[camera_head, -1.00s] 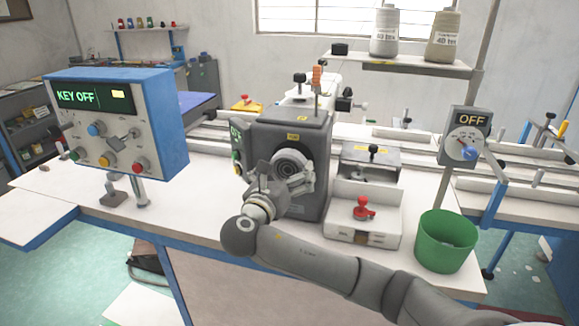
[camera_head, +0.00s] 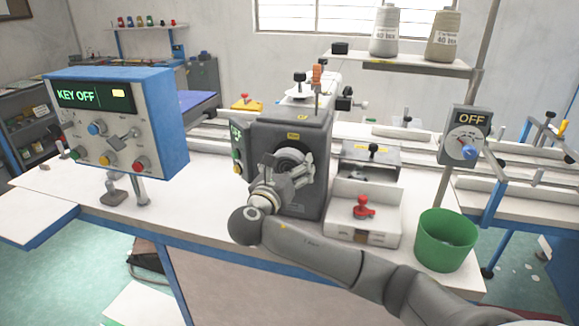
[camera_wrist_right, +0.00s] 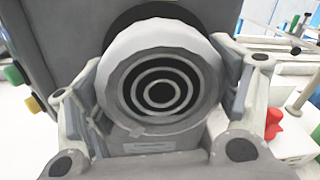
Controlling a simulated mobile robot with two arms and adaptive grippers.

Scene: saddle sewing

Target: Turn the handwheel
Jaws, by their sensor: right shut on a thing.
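The handwheel (camera_head: 291,165) is a round grey wheel with dark rings on the front of the dark grey sewing machine head (camera_head: 312,130). In the right wrist view the handwheel (camera_wrist_right: 160,82) fills the middle. My right gripper (camera_head: 290,172) is at the handwheel, with a finger on either side of its rim. In the right wrist view my right gripper (camera_wrist_right: 162,100) is shut on the handwheel, and its palm is just below it. The gripper hides part of the wheel in the head view. My left gripper is not in view.
A control box (camera_head: 118,125) reading KEY OFF stands at the left. A white tray (camera_head: 345,228) with a red knob (camera_head: 363,207) is right of the machine head. A green bin (camera_head: 446,240) and a switch box (camera_head: 464,135) reading OFF are at the right.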

